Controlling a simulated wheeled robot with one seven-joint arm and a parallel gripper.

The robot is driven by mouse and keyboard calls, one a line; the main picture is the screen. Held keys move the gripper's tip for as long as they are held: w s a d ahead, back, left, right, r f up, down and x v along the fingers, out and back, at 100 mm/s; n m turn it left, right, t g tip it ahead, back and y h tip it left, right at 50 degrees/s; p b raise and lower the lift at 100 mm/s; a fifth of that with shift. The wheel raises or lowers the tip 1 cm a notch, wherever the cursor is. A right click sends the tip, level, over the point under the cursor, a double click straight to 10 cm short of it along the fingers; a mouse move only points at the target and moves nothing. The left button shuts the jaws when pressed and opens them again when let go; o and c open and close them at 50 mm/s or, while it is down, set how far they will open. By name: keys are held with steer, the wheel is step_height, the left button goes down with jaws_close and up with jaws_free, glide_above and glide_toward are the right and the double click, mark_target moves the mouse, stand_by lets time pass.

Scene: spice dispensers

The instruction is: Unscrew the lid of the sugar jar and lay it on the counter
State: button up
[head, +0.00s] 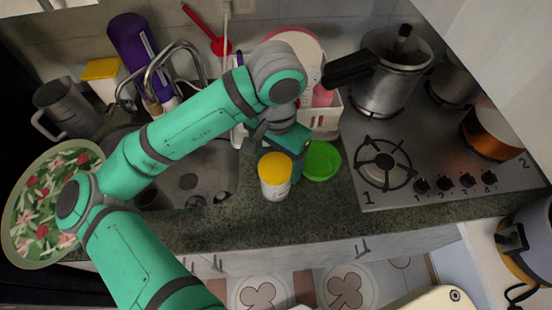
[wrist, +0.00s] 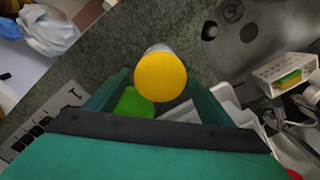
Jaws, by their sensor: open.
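A white jar (head: 275,188) with a yellow lid (head: 274,166) stands upright on the counter (head: 215,225), near its front edge; I take it for the sugar jar. Its lid sits on top. In the wrist view the round yellow lid (wrist: 161,77) shows from above, with a bit of the pale jar (wrist: 157,49) behind it. My gripper (wrist: 160,84) is open, its two green fingers to either side of the lid in that view, with gaps visible. In the head view my gripper (head: 287,150) is just behind the jar, and its fingertips are partly hidden.
A green bowl (head: 322,161) stands close right of the jar. The gas stove (head: 430,160) with pots is further right. The sink (head: 205,190) is at left, and a white rack (head: 325,117) stands behind. The counter front left of the jar is clear.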

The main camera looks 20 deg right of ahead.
steer(key=m, duration=0.7)
steer(key=shift+s, duration=0.1)
steer(key=c, duration=0.9)
